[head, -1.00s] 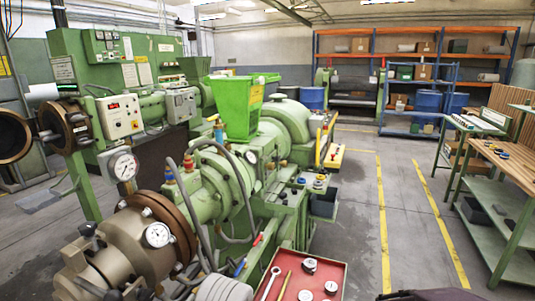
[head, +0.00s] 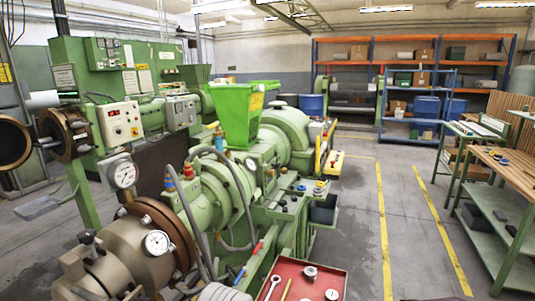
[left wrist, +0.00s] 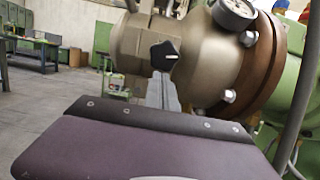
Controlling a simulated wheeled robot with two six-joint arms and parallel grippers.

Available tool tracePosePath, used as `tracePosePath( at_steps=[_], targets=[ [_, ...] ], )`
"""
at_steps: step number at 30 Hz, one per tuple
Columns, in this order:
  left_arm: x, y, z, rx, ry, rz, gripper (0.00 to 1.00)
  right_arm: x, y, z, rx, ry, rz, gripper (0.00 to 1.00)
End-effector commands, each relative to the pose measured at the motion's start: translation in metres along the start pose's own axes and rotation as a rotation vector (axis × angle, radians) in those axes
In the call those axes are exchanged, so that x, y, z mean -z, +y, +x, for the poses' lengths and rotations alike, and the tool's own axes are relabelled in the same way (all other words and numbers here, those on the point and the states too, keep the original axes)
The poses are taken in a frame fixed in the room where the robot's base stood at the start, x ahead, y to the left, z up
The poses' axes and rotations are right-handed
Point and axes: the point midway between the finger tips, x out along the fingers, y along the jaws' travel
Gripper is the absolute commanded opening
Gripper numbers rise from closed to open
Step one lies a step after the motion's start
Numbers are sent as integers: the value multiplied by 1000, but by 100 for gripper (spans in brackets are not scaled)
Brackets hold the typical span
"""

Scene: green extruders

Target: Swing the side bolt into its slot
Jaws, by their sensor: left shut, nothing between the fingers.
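The tan extruder head (head: 150,262) is at the lower left of the head view, with a brown flange (head: 165,222) behind it. A dark knob (head: 86,238) stands up on its upper left, and darker hardware sits lower near the picture's bottom edge. In the left wrist view, the tan head (left wrist: 205,60) fills the upper middle, and a black knob (left wrist: 165,55) of the side bolt faces me. My left gripper (left wrist: 161,80) is shut and empty, its narrow grey fingers pointing at this knob; contact is unclear. My right gripper is not seen.
A pressure gauge (head: 157,242) sits on the head and another (head: 123,173) behind it. Grey hoses run beside the barrel. A red tray (head: 312,280) with tools is at the bottom middle. The aisle floor (head: 350,230) to the right is clear.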

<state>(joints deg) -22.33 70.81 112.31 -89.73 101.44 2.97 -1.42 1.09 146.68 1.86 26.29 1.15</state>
Motion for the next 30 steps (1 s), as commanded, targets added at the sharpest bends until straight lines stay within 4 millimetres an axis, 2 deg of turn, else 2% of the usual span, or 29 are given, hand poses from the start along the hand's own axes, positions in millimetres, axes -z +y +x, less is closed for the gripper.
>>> tracePosePath(
  at_steps=[1, 17, 23, 30],
  targets=[
    [-5, -2, 8, -5, -6, -11, 0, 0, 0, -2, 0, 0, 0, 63],
    [-6, -2, 8, -5, -6, -11, 0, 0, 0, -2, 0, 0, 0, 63],
    [-13, -2, 8, -5, -6, -10, 0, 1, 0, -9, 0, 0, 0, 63],
    [-2, -2, 2, -5, -1, -10, 0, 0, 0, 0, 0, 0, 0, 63]
  ],
)
